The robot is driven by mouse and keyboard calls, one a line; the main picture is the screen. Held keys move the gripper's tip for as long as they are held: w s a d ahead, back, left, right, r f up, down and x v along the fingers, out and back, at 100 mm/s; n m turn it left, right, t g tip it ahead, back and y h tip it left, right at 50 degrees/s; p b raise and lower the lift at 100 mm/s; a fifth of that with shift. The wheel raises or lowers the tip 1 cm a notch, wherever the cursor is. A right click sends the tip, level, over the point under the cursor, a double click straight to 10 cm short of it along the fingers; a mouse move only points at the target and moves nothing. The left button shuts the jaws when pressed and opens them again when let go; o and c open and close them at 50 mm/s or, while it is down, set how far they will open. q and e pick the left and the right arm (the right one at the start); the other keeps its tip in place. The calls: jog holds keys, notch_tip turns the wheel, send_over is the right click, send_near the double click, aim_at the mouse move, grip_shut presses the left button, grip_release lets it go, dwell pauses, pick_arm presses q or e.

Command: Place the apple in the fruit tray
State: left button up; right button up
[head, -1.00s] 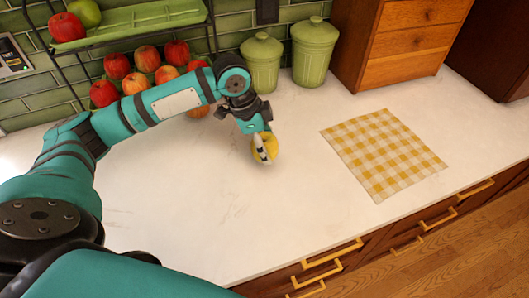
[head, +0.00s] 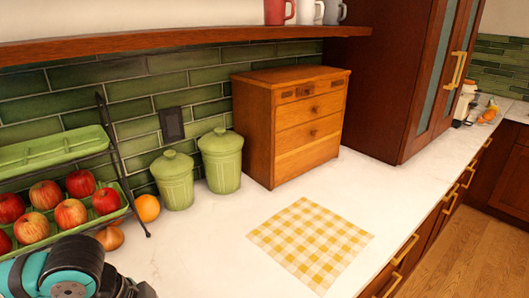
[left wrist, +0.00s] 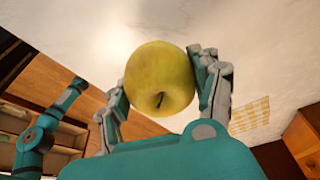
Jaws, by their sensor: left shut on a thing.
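My left gripper (left wrist: 165,92) is shut on a yellow-green apple (left wrist: 160,78), one finger on each side of it, in the left wrist view. In the head view only part of my left arm shows at the lower left; the gripper and held apple are not visible there. A green two-tier fruit tray stands against the wall at the left. Its upper tier (head: 60,148) is bare where it shows. Its lower tier (head: 118,211) holds several red apples (head: 70,214). A teal arm of mine shows at the left of the wrist view, its fingers not discernible.
An orange (head: 147,208) and an onion (head: 110,237) lie by the rack. Two green canisters (head: 174,180) (head: 221,160) and a wooden drawer box (head: 300,125) stand behind. A yellow checked cloth (head: 311,244) lies on the otherwise clear white counter (head: 215,250).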

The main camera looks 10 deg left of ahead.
pick_arm(q)
jog(key=w+d+r+n+t+y, duration=0.1)
jog(key=w+d+r+n+y, duration=0.1)
jog(key=w+n, duration=0.6)
jog(key=shift+w+d+r+n+t+y, duration=0.35)
jog(key=shift+d+r+n, duration=0.5)
jog(key=shift+n, duration=0.95)
